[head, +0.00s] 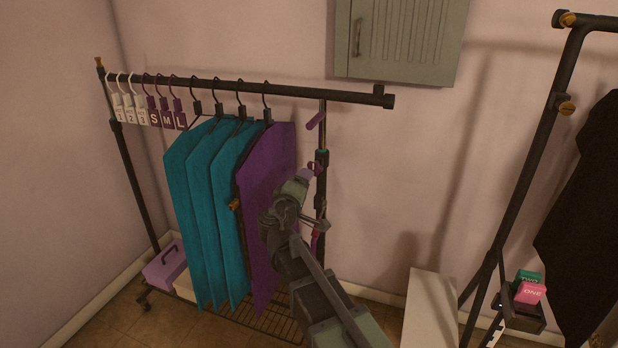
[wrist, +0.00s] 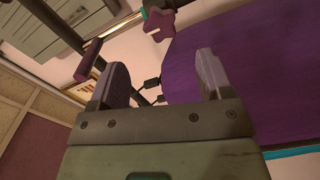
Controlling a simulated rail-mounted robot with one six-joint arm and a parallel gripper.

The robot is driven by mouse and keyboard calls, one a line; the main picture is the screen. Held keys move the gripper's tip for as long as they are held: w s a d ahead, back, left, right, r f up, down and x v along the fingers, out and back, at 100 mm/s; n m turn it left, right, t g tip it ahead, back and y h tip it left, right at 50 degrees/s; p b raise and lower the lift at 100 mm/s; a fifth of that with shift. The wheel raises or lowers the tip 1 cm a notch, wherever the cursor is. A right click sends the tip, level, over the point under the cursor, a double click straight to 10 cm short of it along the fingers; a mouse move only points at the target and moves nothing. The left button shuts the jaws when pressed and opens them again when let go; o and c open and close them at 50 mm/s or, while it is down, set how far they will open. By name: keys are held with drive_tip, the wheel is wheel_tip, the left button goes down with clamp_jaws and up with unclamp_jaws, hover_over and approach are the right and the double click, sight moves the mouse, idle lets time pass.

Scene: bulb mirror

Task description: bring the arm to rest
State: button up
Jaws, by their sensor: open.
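My gripper (head: 306,188) is at the right end of the clothes rack, close to the purple garment and the rack's right post. My arm reaches up to it from the lower right. In the wrist view, the two fingers of my gripper (wrist: 162,75) stand apart with nothing held between them. The purple garment (head: 265,190) hangs at the right of the row, and it fills the right of the wrist view (wrist: 240,70). I cannot tell whether the fingers touch the garment.
Several teal garments (head: 185,190) hang left of the purple one on the black rail (head: 330,92). Size tags hang at the left. A grey cabinet (head: 405,40) is on the wall above. A white box (head: 430,305) and a second rack (head: 520,150) stand right.

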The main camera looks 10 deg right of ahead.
drive_tip(key=shift+s+a, duration=0.1)
drive_tip(key=shift+s, duration=0.15)
drive_tip(key=s+d+f+m+g+y+p, duration=0.1)
drive_tip(key=s+d+f+m+g+p, duration=0.35)
drive_tip(key=s+f+g, duration=0.65)
drive_tip(key=s+r+m+g+y+p, duration=0.2)
drive_tip(key=s+y, duration=0.2)
drive_tip(key=s, duration=0.3)
drive_tip(key=s+d+r+m+g+y+p, duration=0.1)
drive_tip(key=s+m+g+y+p, duration=0.1)
drive_tip(key=s, duration=0.5)
drive_tip(key=shift+s+r+g+y+p, duration=0.3)
drive_tip(key=shift+s+r+y+p, duration=0.1)
drive_tip(key=shift+y+p, duration=0.5)
